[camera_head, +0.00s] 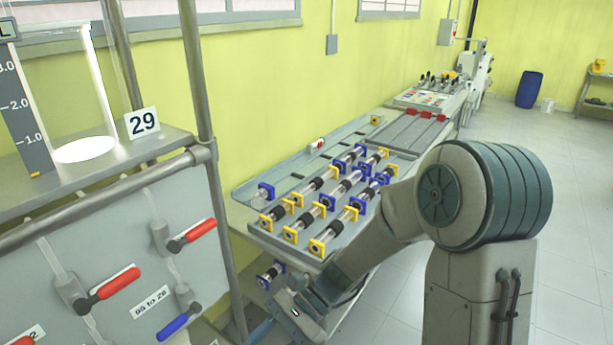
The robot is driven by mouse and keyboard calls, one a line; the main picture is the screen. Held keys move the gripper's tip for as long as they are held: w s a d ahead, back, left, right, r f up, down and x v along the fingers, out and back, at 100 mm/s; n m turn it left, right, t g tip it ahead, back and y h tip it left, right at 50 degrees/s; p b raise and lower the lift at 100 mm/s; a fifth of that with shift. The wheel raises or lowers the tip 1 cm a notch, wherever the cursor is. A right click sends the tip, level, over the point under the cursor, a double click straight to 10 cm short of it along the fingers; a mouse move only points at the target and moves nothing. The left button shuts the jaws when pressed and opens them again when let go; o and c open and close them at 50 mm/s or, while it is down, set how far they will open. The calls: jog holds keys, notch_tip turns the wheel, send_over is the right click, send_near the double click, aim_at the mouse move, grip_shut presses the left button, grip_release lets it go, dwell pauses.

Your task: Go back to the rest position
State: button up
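My arm reaches down and left from its shoulder, past the near end of the long bench. My gripper (292,300) is low in front of the bench's near edge, small and partly hidden by my own wrist. Its fingers do not show clearly. A part with a blue square flange and a dark middle (271,275) shows just above it, below the bench top. I cannot tell whether the gripper touches or holds that part.
Several glass tubes with blue and yellow square end flanges (325,183) lie in rows on the bench (262,236). A panel with red and blue valve handles (105,290) and a glass column (75,100) stand close at left. The floor (560,220) at right is clear.

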jog(key=d+r+n+t+h, duration=0.4)
jog(key=d+n+t+h, duration=0.1)
jog(key=d, duration=0.6)
jog(key=s+d+r+n+t+h, duration=0.1)
jog(key=d+r+n+t+h, duration=0.3)
jog(key=d, duration=0.7)
jog(key=shift+s+d+r+n+t+h, duration=0.2)
jog(key=shift+d+n+t+h, duration=0.3)
jog(key=shift+t, duration=0.7)
